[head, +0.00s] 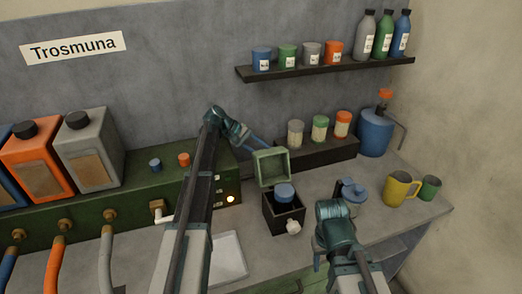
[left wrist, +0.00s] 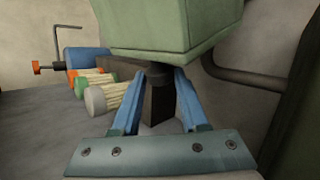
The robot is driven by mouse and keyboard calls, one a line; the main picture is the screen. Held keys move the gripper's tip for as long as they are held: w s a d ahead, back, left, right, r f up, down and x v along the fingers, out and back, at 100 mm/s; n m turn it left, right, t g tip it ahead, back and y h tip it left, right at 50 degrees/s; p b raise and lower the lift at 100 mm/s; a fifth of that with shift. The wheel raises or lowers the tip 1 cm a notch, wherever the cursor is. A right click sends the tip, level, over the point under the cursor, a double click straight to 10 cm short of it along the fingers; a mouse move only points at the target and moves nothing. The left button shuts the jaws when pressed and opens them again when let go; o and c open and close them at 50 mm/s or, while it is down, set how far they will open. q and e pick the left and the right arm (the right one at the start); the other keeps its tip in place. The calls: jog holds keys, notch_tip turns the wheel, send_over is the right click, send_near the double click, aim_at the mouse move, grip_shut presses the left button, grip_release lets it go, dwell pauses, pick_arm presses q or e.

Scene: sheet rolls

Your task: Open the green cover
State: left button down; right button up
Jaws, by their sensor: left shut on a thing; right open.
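The green cover (head: 271,168) stands raised at the back edge of a small dark box (head: 272,221), its hollow side facing the head camera. The box mouth is uncovered, and a blue-topped can (head: 285,192) shows in it. My left gripper (head: 266,148) reaches in behind the cover. In the left wrist view the cover (left wrist: 165,28) fills the top, and the blue fingers (left wrist: 160,82) are closed on a dark handle (left wrist: 159,100) below it. My right gripper (head: 332,248) is open and empty, right of the box; its fingers are partly hidden.
A blue object (head: 352,190) stands behind my right gripper. Yellow (head: 402,188) and green (head: 430,188) mugs stand at the right. A dark rack (head: 318,153) with several jars is behind the cover. A white knob (head: 293,227) sits at the box front. A pale tray (head: 229,257) lies front left.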

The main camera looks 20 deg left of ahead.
dwell(0.3)
pick_arm(q)
jog(key=r+p, duration=0.1)
jog(key=s+r+p, duration=0.1)
jog(key=d+r+p, duration=0.1)
jog(key=shift+s+d+r+m+t+y+p, duration=0.1)
jog(key=shift+s+m+t+y+p, duration=0.2)
jog(key=shift+s+t+p, duration=0.1)
jog(key=shift+c, duration=2.1)
grip_release()
jog(key=p+v, duration=0.9)
jog(key=v, duration=0.4)
jog(key=shift+a+r, duration=0.25)
jog(key=shift+r, duration=0.05)
